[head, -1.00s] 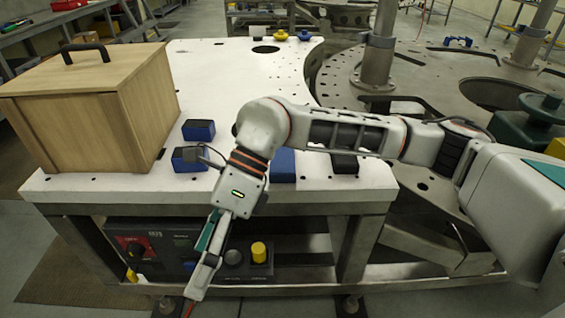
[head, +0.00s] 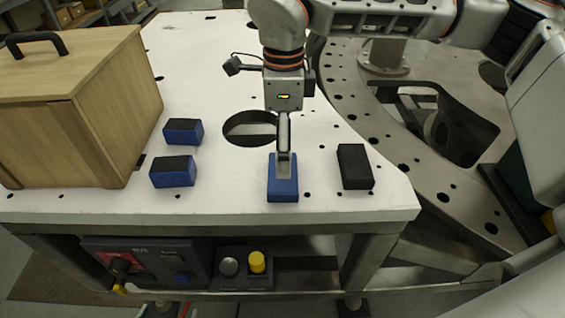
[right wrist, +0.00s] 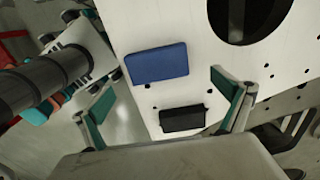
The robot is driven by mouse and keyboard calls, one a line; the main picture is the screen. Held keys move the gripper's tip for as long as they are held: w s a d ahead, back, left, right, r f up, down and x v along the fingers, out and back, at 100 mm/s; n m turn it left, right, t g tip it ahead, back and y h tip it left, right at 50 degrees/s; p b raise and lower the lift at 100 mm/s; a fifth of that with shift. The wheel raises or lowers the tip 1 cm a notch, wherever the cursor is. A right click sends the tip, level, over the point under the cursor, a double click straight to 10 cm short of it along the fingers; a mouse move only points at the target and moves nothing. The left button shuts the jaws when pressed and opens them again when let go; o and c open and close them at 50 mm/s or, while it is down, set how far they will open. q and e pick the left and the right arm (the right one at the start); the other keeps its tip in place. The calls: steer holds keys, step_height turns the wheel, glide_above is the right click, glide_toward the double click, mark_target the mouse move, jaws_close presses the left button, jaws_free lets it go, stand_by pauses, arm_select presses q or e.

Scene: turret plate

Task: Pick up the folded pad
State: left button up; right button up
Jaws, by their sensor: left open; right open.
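In the head view, a plain blue pad (head: 283,188) lies flat on the white plate near its front edge. A black pad (head: 355,166) lies just right of it. The gripper in this view (head: 284,158) points down and overlaps the blue pad's far part; its arm comes in from the upper right. Its fingers are seen edge-on, so contact cannot be told. In the right wrist view, my right gripper (right wrist: 163,92) is open and empty, its teal fingers apart. The blue pad (right wrist: 158,63) shows whole between and beyond them, the black pad (right wrist: 182,119) below it.
Two blue blocks with black tops, one farther (head: 182,132) and one nearer (head: 172,172), lie left of the blue pad. A wooden box (head: 75,110) with a dark handle stands at the left. A large round hole (head: 248,128) is behind the pad. The plate's front edge is close.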

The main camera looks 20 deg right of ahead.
steer(key=shift+s+a+f, duration=0.1)
steer(key=shift+s+f, duration=0.1)
steer(key=shift+f, duration=0.45)
steer(key=shift+s+f, duration=0.15)
steer(key=shift+f, duration=0.45)
steer(key=f, duration=0.2)
steer(key=f+p, duration=0.1)
steer(key=f, duration=0.1)
steer(key=shift+w+f, duration=0.2)
steer(key=shift+f, duration=0.2)
steer(key=c, duration=1)
